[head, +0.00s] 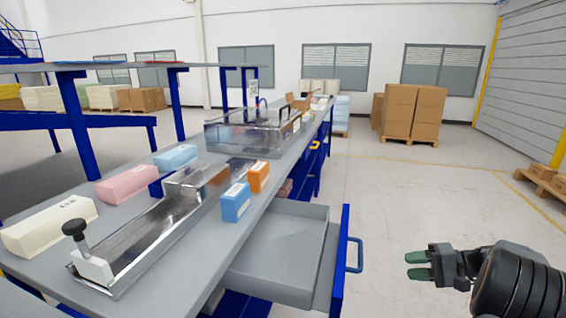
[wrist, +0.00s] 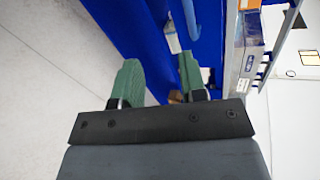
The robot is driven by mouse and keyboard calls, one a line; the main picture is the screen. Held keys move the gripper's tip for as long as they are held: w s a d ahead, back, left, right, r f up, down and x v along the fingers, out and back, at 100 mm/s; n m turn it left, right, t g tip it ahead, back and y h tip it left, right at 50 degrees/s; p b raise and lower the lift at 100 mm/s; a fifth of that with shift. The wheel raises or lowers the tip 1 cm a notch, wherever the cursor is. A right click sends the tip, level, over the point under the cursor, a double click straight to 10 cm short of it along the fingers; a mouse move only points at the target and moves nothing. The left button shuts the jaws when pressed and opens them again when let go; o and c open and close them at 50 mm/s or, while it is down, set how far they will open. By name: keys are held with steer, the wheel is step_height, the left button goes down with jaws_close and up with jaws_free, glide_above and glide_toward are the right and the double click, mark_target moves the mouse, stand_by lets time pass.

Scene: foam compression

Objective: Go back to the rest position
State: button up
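My gripper (head: 419,266) is at the lower right in the head view, out over the floor to the right of the open drawer. Its two green fingers are apart with nothing between them. In the wrist view the green fingers of my gripper (wrist: 158,85) also stand apart and empty, with the blue bench frame (wrist: 130,25) beyond them. My gripper touches nothing that I can see.
An open grey drawer (head: 275,262) with a blue front (head: 341,262) juts from the workbench (head: 200,225). On the bench are a metal trough (head: 150,237), cream (head: 48,226), pink (head: 127,184), blue (head: 236,202) and orange (head: 259,176) blocks. Floor (head: 420,195) beyond my gripper is clear.

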steer(key=s+a+m+g+h+p, duration=0.2)
steer(key=s+a+g+h+p, duration=0.2)
steer(key=s+a+h+p, duration=0.25)
steer(key=s+a+r+n+t+h+p, duration=0.1)
steer(key=s+a+r+n+h+p, duration=0.2)
steer(key=a+r+p, duration=0.4)
steer(key=s+a+r+n+t+h+p, duration=0.1)
steer(key=s+a+r+n+h+p, duration=0.2)
steer(key=r, duration=1)
steer(key=s+a+n+p, duration=0.2)
steer(key=a+p, duration=0.2)
steer(key=shift+a+r+h, duration=0.35)
steer(key=shift+a+r, duration=0.05)
